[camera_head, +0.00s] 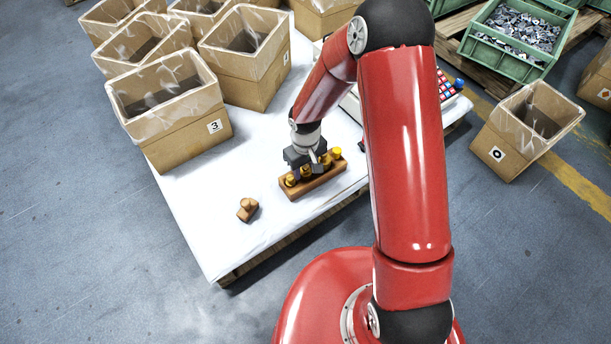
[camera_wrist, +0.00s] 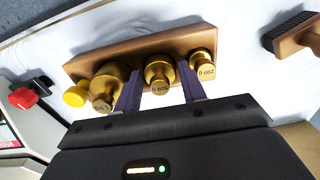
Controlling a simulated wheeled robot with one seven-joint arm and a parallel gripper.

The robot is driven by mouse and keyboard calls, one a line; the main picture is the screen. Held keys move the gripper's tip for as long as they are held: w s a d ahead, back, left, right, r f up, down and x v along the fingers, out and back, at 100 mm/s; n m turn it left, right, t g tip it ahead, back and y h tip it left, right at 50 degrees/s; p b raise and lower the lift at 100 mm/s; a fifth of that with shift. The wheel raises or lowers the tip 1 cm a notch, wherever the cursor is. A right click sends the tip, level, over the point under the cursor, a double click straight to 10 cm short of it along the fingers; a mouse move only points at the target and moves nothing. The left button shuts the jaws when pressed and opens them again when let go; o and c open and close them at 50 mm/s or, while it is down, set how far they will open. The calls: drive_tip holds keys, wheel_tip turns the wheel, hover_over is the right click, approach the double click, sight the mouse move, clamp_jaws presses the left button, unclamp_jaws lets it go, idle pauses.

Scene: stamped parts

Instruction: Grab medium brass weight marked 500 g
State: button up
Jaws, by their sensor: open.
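The medium brass weight (camera_wrist: 158,72), its upside-down mark reading as 500 g, stands in a wooden block (camera_wrist: 135,55) between a larger brass weight (camera_wrist: 105,85) and a smaller one marked 200 g (camera_wrist: 203,66). My gripper (camera_wrist: 160,90) is open, with one finger on each side of the medium weight. Whether the fingers touch it, I cannot tell. In the head view, my gripper (camera_head: 307,167) is low over the block (camera_head: 318,184) and partly hides the weights.
A brush (camera_head: 247,209) lies on the white table top (camera_head: 215,225) left of the block. Lined cardboard boxes (camera_head: 180,130) crowd the back left. A yellow piece (camera_wrist: 75,95) and a red button (camera_wrist: 22,98) are left in the wrist view. The table's front left is clear.

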drive_tip(key=shift+f, duration=0.1)
drive_tip(key=shift+c, duration=0.4)
clamp_jaws()
